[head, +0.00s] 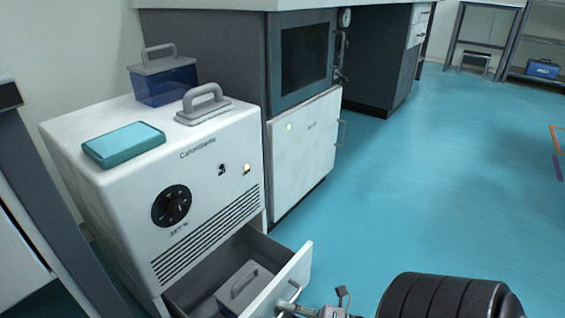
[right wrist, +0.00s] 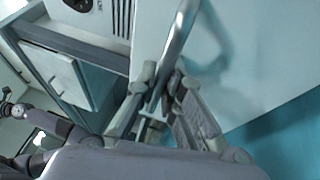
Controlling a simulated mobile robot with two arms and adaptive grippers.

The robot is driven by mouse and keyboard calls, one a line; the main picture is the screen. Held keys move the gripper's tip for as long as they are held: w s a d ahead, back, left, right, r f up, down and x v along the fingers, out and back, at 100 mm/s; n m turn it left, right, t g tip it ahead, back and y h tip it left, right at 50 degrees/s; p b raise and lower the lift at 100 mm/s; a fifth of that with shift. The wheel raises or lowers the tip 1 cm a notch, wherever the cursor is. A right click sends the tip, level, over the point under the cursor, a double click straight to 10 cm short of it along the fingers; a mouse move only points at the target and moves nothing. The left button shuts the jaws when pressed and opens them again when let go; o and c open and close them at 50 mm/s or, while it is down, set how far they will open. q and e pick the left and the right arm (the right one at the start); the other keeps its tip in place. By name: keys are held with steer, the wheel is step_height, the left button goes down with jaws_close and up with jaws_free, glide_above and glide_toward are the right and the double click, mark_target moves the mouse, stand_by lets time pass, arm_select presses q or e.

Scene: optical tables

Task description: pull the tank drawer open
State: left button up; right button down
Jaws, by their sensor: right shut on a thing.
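The tank drawer (head: 297,272) at the bottom of the white machine (head: 207,165) stands open, its front panel well out from the body. A grey lidded box with a handle (head: 244,283) sits inside it. My right gripper (head: 297,309) is at the drawer's metal handle, at the bottom edge of the head view. In the right wrist view, its fingers (right wrist: 160,88) are shut around the metal handle bar (right wrist: 180,38). The lower part of the drawer is cut off in the head view. My left gripper is not in view.
On the machine top are a teal box (head: 124,145), a blue tank with grey lid (head: 164,80) and a grey handled lid (head: 204,104). A white cabinet door (head: 306,150) is beside the machine.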

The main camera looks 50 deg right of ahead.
steer(key=c, duration=2)
jaws_free()
steer(key=shift+o, duration=0.2)
steer(key=shift+d, duration=0.1)
steer(key=v, duration=1.2)
steer(key=shift+w, duration=0.1)
